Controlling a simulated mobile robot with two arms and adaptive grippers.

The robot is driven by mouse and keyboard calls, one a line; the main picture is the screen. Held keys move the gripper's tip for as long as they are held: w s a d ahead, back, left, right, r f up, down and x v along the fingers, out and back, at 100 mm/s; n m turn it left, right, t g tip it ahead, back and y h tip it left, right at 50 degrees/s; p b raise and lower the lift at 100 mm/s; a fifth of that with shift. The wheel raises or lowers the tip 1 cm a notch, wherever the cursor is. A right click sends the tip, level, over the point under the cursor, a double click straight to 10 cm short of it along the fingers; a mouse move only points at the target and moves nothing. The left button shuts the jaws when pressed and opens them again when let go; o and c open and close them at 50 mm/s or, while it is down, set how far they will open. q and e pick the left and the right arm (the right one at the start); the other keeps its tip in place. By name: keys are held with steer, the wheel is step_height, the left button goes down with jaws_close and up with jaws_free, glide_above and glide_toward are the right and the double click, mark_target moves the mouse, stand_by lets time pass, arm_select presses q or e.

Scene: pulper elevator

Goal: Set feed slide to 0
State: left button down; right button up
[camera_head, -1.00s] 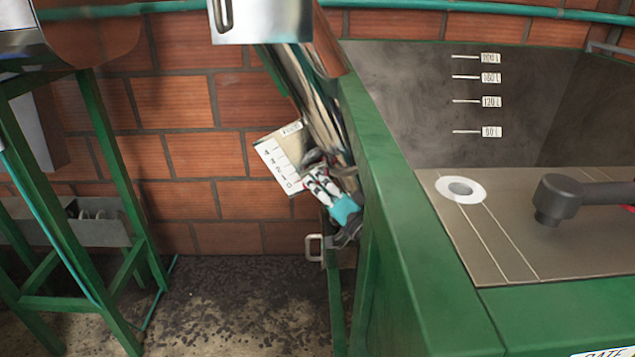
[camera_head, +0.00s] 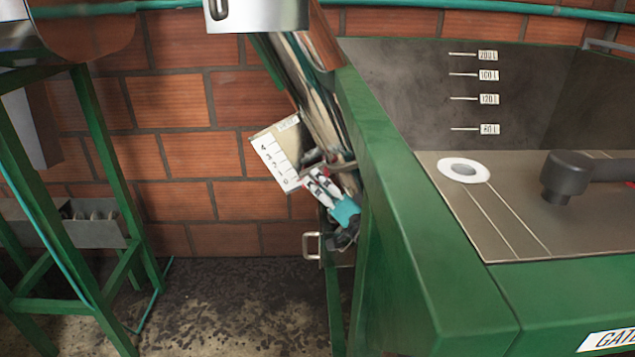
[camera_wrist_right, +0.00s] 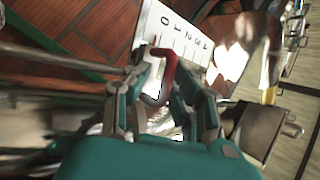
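The feed slide's white scale plate (camera_head: 274,158), numbered 4 down to 0, is tilted against the machine's left side in the head view. It also shows in the wrist view (camera_wrist_right: 178,32), with 0 at the left. My right gripper (camera_head: 314,176) is beside the plate's lower end. In the wrist view, a red bent handle (camera_wrist_right: 168,72) lies between the fingers of my right gripper (camera_wrist_right: 170,72). The fingers stand apart around it, with a gap on the right side; contact on the left is unclear. The slide's pointer position cannot be read. My left gripper is not in view.
A green-framed tank (camera_head: 415,250) with level marks stands close to the right of the gripper. A green stand (camera_head: 110,180) is at the left. A brick wall (camera_head: 180,100) is behind. The floor (camera_head: 240,300) between stand and tank is clear.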

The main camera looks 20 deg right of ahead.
steer(key=shift+r, duration=0.1)
stand_by(0.3)
steer(key=v, duration=1.2)
